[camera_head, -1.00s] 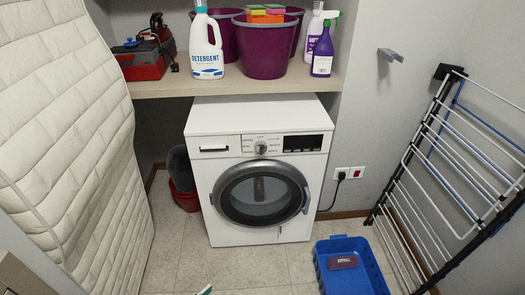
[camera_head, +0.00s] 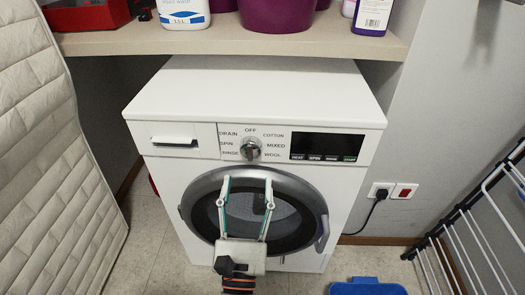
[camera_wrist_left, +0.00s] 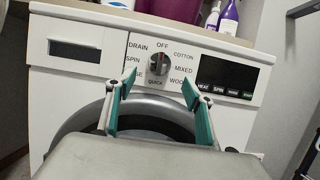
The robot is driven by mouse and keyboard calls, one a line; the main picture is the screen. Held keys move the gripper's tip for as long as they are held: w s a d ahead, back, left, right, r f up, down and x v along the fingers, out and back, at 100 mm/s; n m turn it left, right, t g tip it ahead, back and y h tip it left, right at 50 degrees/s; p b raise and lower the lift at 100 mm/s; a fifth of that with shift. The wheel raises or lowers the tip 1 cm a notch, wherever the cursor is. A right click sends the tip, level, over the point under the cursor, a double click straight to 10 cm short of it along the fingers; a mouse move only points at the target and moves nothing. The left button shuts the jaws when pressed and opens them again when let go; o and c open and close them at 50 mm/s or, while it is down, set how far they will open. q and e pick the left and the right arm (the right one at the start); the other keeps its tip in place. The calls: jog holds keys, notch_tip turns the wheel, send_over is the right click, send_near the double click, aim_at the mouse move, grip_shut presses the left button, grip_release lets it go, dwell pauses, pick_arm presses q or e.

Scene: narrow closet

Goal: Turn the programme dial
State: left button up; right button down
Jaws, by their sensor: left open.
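The programme dial (camera_head: 250,148) is a round silver-grey knob on the white washing machine's (camera_head: 255,90) front panel. Labels such as OFF, COTTON, MIXED, WOOL, RINSE, SPIN and DRAIN ring it. In the left wrist view the dial (camera_wrist_left: 159,65) shows beyond and between the fingertips, with QUICK below it. My left gripper (camera_head: 246,182) is open and empty, with two teal-padded fingers pointing up in front of the round door, below the dial. The fingers (camera_wrist_left: 156,92) appear apart from the dial. My right gripper is not in view.
A shelf (camera_head: 230,45) with bottles and purple buckets overhangs behind the machine. A quilted mattress (camera_head: 50,150) leans at the left. A drying rack (camera_head: 470,215) stands at the right, with a blue basket (camera_head: 367,288) on the floor near it.

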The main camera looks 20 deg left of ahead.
aim_at(250, 155)
pick_arm(q)
jog(key=x, duration=0.7)
jog(key=shift+w+a+r, duration=0.1)
jog(key=shift+w+r, duration=0.15)
jog(key=shift+r, duration=0.1)
jog(key=c, duration=1.1)
